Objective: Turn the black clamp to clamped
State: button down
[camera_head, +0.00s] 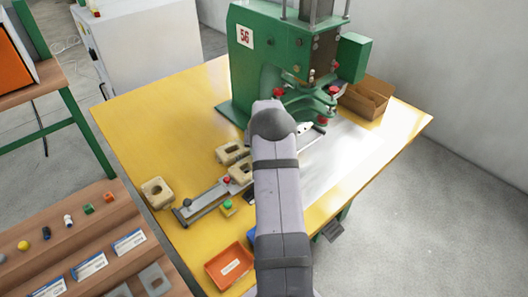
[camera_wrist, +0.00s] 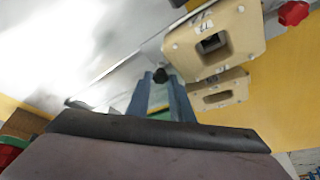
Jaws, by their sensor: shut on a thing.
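The black clamp (camera_wrist: 160,74) shows in the wrist view as a small dark knob at the tips of my gripper (camera_wrist: 161,84). The two blue-grey fingers stand on either side of it and are shut on it. Its lower part is hidden by the fingers, and I cannot tell which way it is turned. In the head view my own arm covers the gripper and the clamp.
Beige blocks (camera_wrist: 215,45) stand close right of the fingers, with a red knob (camera_wrist: 293,13) beyond. A green press (camera_head: 262,55) stands at the back of the yellow table (camera_head: 150,115). An orange tray (camera_head: 230,267) sits at the front edge.

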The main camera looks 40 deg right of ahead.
jog(key=shift+n, duration=0.4)
jog(key=c, duration=1.8)
grip_release()
jog(key=shift+c, duration=0.2)
jog(key=shift+r, duration=0.1)
jog(key=b+v, duration=0.1)
jog(key=v, duration=0.6)
jog(key=shift+s+b, duration=0.2)
jog(key=shift+b, duration=0.2)
